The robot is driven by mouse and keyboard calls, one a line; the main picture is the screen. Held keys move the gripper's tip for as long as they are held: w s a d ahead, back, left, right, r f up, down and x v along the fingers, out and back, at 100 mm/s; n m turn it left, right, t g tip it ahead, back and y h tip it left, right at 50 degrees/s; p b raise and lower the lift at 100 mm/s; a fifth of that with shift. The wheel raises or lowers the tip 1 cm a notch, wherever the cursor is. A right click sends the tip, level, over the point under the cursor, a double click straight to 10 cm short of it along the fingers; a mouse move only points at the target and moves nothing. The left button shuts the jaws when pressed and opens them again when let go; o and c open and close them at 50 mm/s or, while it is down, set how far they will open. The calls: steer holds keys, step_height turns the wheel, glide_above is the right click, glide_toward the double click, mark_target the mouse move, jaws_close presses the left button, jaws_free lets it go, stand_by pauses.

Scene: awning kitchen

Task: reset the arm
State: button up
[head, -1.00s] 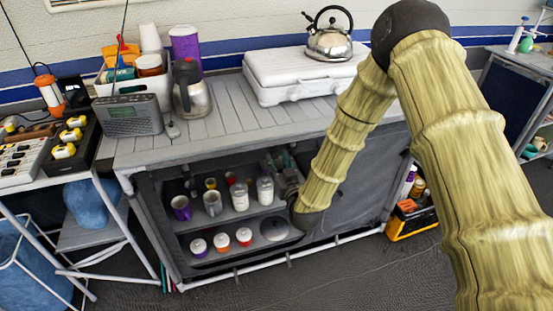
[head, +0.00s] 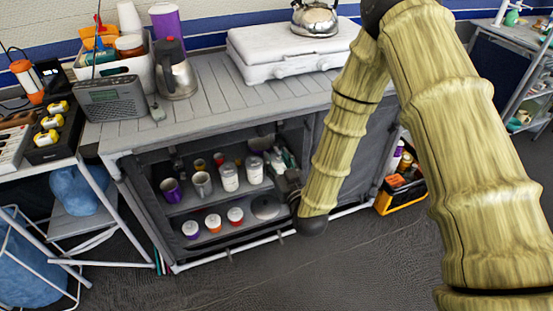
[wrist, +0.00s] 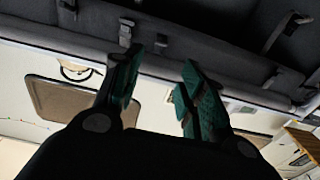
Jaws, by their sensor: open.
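My arm (head: 330,170) reaches down the right side of the head view, bent at an elbow near the top. My gripper (head: 287,165) is at the right end of the open shelf cabinet, partly hidden by my own wrist and dim there. In the wrist view my gripper (wrist: 160,72) shows two green-padded fingers spread apart, with nothing between them.
The shelf cabinet (head: 215,127) holds cups (head: 202,184), jars (head: 229,177) and lidded tubs (head: 235,215). The floor in front is clear.

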steer(key=s+d+f+m+g+h+p, duration=0.1)
steer(key=s+d+f+g+h+p, duration=0.15)
steer(key=s+d+f+g, duration=0.35)
steer(key=s+d+f+m+g+h+p, duration=0.1)
steer(key=s+d+f+g+p, duration=0.25)
steer(key=s+f, duration=0.5)
steer(key=s+d+f+m+g+h+p, duration=0.1)
steer(key=s+d+g, duration=0.3)
steer(key=s, duration=0.8)
steer(key=s+d+f+m+g+h+p, duration=0.1)
steer(key=s+d+f+g+p, duration=0.1)
steer(key=s, duration=1.1)
steer(key=d+g+p, duration=0.1)
steer(key=d+p, duration=0.1)
steer(key=d, duration=0.1)
steer(key=shift+s+d+g, duration=0.2)
steer(key=shift+s+g, duration=0.1)
steer(key=shift+g, duration=0.05)
